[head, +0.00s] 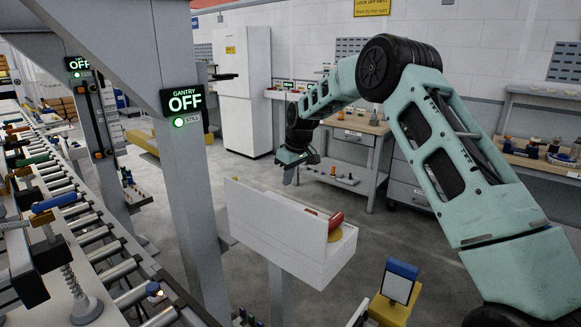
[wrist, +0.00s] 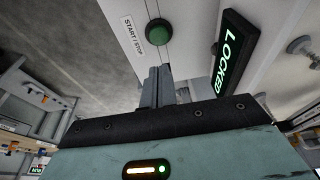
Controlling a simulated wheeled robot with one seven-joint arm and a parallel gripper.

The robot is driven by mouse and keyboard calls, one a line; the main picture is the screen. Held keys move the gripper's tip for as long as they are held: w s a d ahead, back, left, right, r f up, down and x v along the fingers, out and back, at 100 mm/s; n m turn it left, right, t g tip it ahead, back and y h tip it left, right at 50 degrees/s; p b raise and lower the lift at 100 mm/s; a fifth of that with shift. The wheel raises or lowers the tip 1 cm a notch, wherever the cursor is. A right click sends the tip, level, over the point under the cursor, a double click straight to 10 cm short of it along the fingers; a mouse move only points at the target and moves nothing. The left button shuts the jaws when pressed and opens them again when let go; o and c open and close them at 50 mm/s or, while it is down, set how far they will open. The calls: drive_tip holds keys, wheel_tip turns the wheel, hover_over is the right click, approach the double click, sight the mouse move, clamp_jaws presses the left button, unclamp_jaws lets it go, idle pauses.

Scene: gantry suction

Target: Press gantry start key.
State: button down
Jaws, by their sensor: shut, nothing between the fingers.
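The start key is a round green button (wrist: 158,33) on a white panel, beside a label (wrist: 133,34) reading START / STOP. My gripper (wrist: 160,70) is shut and empty in the wrist view, its fingertips just below the button in the picture. A gap shows between tips and button; depth is hard to judge. In the head view my gripper (head: 290,181) hangs over the back of the white control box (head: 270,222), whose key face is turned away and hidden. The gantry sign (head: 184,101) reads OFF, with a green light and STILL.
A lit sign (wrist: 229,50) reading LOCKED stands right of the button. A red knob (head: 336,220) sits at the control box's right end. A roller conveyor (head: 118,270) and grey gantry posts (head: 190,190) stand at left. A yellow stand (head: 392,308) is at front right.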

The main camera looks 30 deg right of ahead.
drive_tip(key=p+x, duration=0.1)
drive_tip(key=x, duration=0.1)
drive_tip(key=p+x, duration=0.1)
drive_tip(key=x, duration=0.2)
drive_tip(key=s+p+x, duration=0.1)
drive_tip(key=x, duration=0.1)
drive_tip(key=shift+w+d+f, duration=0.1)
drive_tip(key=shift+d+f, duration=0.05)
drive_tip(key=shift+f, duration=0.65)
drive_tip(key=shift+f+b, duration=0.75)
drive_tip(key=shift+f, duration=0.1)
drive_tip(key=shift+s+f+b, duration=0.25)
drive_tip(key=shift+f+b, duration=0.05)
drive_tip(key=shift+f, duration=0.15)
drive_tip(key=r, duration=0.2)
drive_tip(key=r+p, duration=0.2)
drive_tip(key=r, duration=0.1)
drive_tip(key=shift+w+r, duration=0.3)
drive_tip(key=shift+r, duration=0.05)
drive_tip(key=b+v, duration=0.4)
drive_tip(key=v, duration=0.5)
drive_tip(key=shift+r, duration=0.2)
